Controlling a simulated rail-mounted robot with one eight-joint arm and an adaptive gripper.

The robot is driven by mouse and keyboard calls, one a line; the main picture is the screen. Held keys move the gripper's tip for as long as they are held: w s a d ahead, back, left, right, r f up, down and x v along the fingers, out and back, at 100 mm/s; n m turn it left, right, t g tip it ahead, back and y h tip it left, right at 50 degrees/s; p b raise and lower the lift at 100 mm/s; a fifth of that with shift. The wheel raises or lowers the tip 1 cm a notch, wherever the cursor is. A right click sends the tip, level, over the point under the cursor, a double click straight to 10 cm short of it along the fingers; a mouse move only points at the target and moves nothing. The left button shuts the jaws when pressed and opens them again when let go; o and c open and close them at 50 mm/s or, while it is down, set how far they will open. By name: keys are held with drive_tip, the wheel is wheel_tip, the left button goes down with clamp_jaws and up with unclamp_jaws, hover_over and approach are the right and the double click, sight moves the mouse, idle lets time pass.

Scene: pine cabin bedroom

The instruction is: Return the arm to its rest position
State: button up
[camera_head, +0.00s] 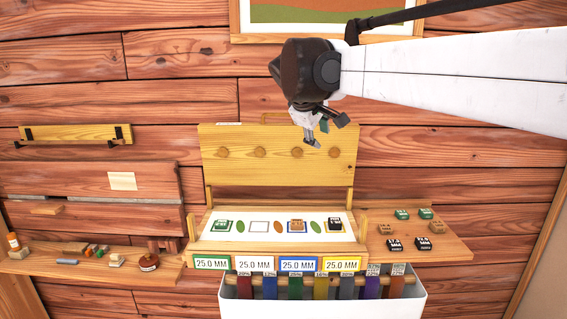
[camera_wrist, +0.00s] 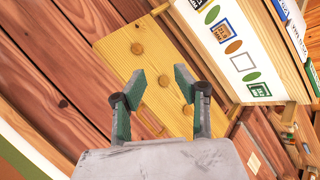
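My gripper (camera_head: 316,134) hangs at the end of my arm in front of the upright wooden back panel (camera_head: 228,171), above the white board (camera_head: 258,239). In the wrist view my gripper (camera_wrist: 157,98) is open, its two green-padded fingers apart with nothing between them. Behind the fingers lies the pegged back panel (camera_wrist: 120,46). The white board (camera_wrist: 222,45) shows at the upper right of the wrist view. My gripper touches nothing that I can see.
The board carries a green block (camera_head: 222,226), an orange block (camera_head: 297,226) and a black block (camera_head: 335,224). Several more blocks sit on the right shelf (camera_head: 447,250). Small items line the left shelf (camera_head: 90,270). A white bin (camera_head: 325,301) with coloured strips is in front. A picture frame (camera_head: 300,38) hangs above.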

drive_tip(key=s+d+f+m+g+y+b, duration=0.1)
drive_tip(key=s+d+f+m+b, duration=0.15)
drive_tip(key=s+d+f, duration=0.55)
drive_tip(key=s+d+f+m+y+b, duration=0.1)
drive_tip(key=s+f+m+b, duration=0.15)
drive_tip(key=s+f, duration=0.75)
drive_tip(key=s+d+f+m+y+b, duration=0.1)
drive_tip(key=s+f+m+b, duration=0.1)
drive_tip(key=s+f, duration=0.5)
drive_tip(key=s+d+f+m+b, duration=0.1)
drive_tip(key=s+f+m, duration=0.2)
drive_tip(key=s+f, duration=0.5)
drive_tip(key=s, duration=0.5)
drive_tip(key=shift+y+b, duration=0.4)
